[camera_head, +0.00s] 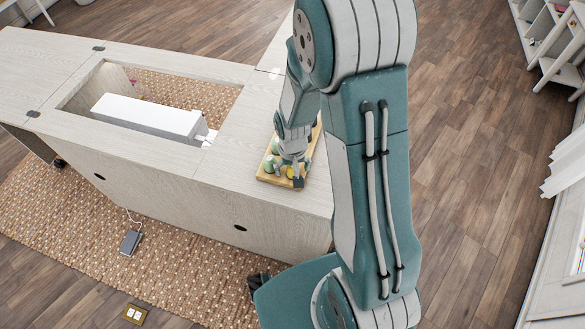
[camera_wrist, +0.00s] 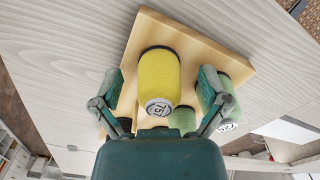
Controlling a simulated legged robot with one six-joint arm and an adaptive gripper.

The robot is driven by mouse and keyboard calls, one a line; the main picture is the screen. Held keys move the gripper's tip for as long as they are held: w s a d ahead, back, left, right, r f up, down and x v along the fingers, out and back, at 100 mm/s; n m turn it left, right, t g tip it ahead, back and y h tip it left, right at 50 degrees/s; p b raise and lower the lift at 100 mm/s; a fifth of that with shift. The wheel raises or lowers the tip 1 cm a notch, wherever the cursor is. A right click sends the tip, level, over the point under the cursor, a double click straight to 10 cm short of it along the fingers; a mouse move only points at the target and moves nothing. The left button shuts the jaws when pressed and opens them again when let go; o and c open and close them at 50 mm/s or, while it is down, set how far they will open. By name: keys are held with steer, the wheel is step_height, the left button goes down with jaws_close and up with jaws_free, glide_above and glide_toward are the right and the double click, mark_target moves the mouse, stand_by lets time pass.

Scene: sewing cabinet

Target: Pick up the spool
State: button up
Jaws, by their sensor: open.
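A yellow spool (camera_wrist: 158,78) with a dark rim and a printed end label stands on a wooden tray (camera_wrist: 205,47) in the wrist view. My gripper (camera_wrist: 160,88) is open, with one finger on each side of the yellow spool and gaps between. Green spools (camera_wrist: 229,102) stand close by, one partly behind the right finger. In the head view the tray (camera_head: 306,172) sits on the cabinet top, and my gripper (camera_head: 297,178) is over its near end. The yellow spool (camera_head: 291,172) is mostly hidden there by the gripper.
The pale wood cabinet (camera_head: 180,156) has an opening with a white sewing machine (camera_head: 148,114) left of the tray. Green spools (camera_head: 269,163) crowd the tray's left side. A pedal (camera_head: 131,242) lies on the woven rug below. The cabinet top's near right corner is bare.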

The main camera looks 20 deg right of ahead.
steer(key=c, duration=0.9)
steer(key=shift+c, duration=0.2)
step_height(320, 180, up, 10)
steer(key=shift+r, duration=0.1)
steer(key=w+d, duration=0.2)
steer(key=w, duration=0.1)
steer(key=w+d+r, duration=0.1)
steer(key=w, duration=0.1)
steer(key=shift+w+d, duration=0.1)
steer(key=shift+d, duration=0.25)
steer(key=shift+f, duration=2.25)
